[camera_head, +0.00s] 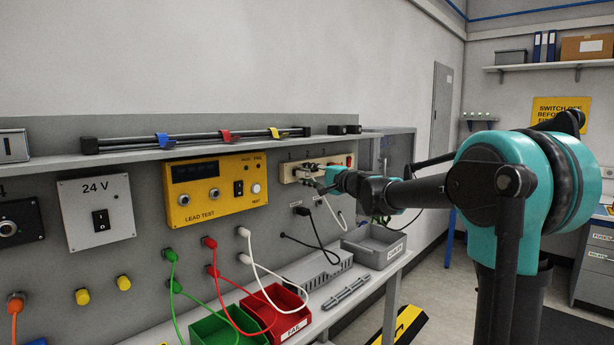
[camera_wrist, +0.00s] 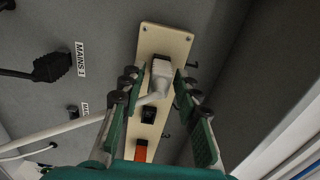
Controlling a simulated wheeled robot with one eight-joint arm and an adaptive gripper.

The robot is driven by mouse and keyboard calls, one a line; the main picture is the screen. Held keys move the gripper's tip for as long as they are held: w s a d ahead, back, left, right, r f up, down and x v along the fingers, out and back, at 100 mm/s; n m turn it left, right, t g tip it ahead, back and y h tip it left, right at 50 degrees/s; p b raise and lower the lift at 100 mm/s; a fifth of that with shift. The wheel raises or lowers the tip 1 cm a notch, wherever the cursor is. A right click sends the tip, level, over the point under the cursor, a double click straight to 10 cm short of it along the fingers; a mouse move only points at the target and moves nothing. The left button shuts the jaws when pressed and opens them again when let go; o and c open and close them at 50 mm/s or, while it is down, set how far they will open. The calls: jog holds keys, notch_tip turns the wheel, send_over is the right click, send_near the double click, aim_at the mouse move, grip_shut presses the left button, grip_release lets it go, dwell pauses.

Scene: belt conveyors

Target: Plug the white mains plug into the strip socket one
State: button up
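The white mains plug (camera_wrist: 160,74) is at the upper end of the cream strip (camera_wrist: 178,40), against its face and covering what lies behind it. I cannot tell how deep it sits. Its white cable (camera_wrist: 88,119) runs off to the lower left. A dark socket (camera_wrist: 148,114) and an orange-red switch (camera_wrist: 140,152) show lower on the strip. My gripper (camera_wrist: 160,72) has one finger on each side of the plug, with narrow gaps visible, so it looks open. In the head view my gripper (camera_head: 325,181) is at the wall strip (camera_head: 287,173) and hides part of it.
A black plug (camera_wrist: 52,67) is on the panel beside a MAINS label (camera_wrist: 80,60). Below the strip are a grey bin (camera_head: 374,258), a slotted duct (camera_head: 318,268) and a red bin (camera_head: 292,325). A shelf (camera_head: 230,150) runs above the panel. Green and red leads hang at left.

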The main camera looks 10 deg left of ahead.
jog(key=shift+o, duration=0.5)
jog(key=v, duration=1.2)
jog(key=s+d+f+n+g+h, duration=0.2)
jog(key=s+d+f+h, duration=0.15)
jog(key=s+f, duration=0.65)
jog(key=s+d+f+n+g+h, duration=0.25)
jog(key=s+d+f, duration=0.2)
jog(key=f, duration=0.85)
jog(key=s+d+f+n+g+h, duration=0.1)
jog(key=s+d+f+n+h, duration=0.2)
jog(key=s+f, duration=0.7)
jog(key=s+d+f+g+h, duration=0.1)
jog(key=s+d+f+h, duration=0.4)
jog(key=d+f, duration=0.5)
jog(key=shift+s, duration=1.2)
jog(key=shift+a, duration=0.1)
